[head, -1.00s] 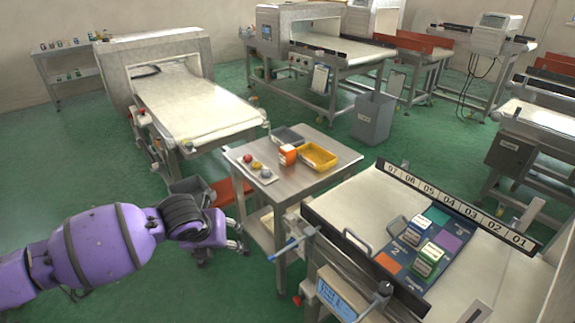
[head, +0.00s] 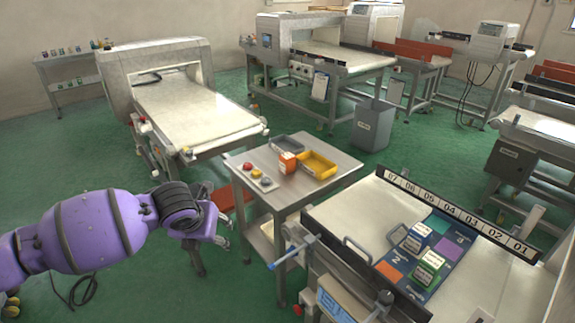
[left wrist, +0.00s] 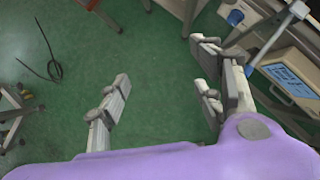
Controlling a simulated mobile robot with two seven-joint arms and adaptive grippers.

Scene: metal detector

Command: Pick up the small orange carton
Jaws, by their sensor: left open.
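The small orange carton (head: 287,162) stands upright on the small metal table (head: 325,181), between a grey tray and a yellow tray. My left gripper (head: 226,232) is at the left of that table, lower than its top and apart from the carton. In the left wrist view my left gripper (left wrist: 163,100) has its fingers spread wide with only green floor between them. The carton does not show in the left wrist view. My right gripper is in neither view.
A yellow tray (head: 317,165) and a grey tray (head: 287,143) flank the carton. A conveyor (head: 410,240) with cartons on a mat stands at the right. A grey bin (head: 373,124) stands behind the table.

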